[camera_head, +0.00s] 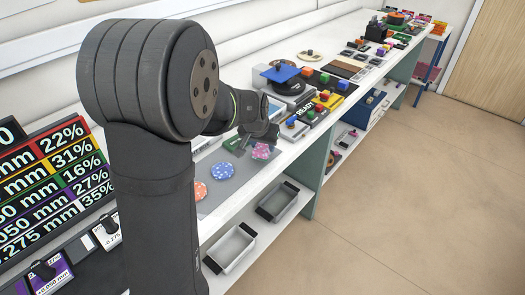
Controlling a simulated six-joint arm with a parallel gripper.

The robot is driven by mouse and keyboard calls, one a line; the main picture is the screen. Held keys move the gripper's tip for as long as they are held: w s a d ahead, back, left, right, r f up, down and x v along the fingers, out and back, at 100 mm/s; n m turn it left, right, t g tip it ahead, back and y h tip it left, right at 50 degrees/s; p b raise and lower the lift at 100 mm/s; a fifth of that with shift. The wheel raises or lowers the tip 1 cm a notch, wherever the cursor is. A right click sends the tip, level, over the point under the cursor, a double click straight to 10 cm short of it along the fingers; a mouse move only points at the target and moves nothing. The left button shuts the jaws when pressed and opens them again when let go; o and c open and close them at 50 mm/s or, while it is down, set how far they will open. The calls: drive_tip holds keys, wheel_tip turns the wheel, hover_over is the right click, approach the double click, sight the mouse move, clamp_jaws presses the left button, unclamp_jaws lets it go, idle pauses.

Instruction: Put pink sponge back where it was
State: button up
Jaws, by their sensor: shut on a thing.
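The pink sponge (261,152) is a small pink piece with a speckled face, seen just below my gripper's fingers. My gripper (256,142) points down over the front part of the bench and is shut on the pink sponge. Whether the sponge touches the surface beneath it cannot be told from this view. A round blue speckled piece (221,172) and a round orange speckled piece (198,193) lie on a grey mat (225,195) to the left of the sponge and nearer the camera. My arm hides part of the bench on the left.
A green item (234,144) lies just left of my gripper. Several coloured blocks on holders (322,100) and a blue square plate (281,73) stand farther along the bench. Two trays (278,203) (233,248) sit on the lower shelf. A price-like board (50,180) stands at left.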

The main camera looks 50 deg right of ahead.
sight(262, 148)
drive_tip(key=shift+f, duration=1.45)
drive_tip(key=shift+f, duration=0.1)
drive_tip(key=o, duration=0.9)
drive_tip(key=shift+o, duration=0.2)
drive_tip(key=shift+a+r, duration=0.1)
drive_tip(key=shift+r, duration=0.25)
drive_tip(key=v, duration=1.1)
drive_tip(key=shift+a+r, duration=0.2)
drive_tip(key=shift+s, duration=0.1)
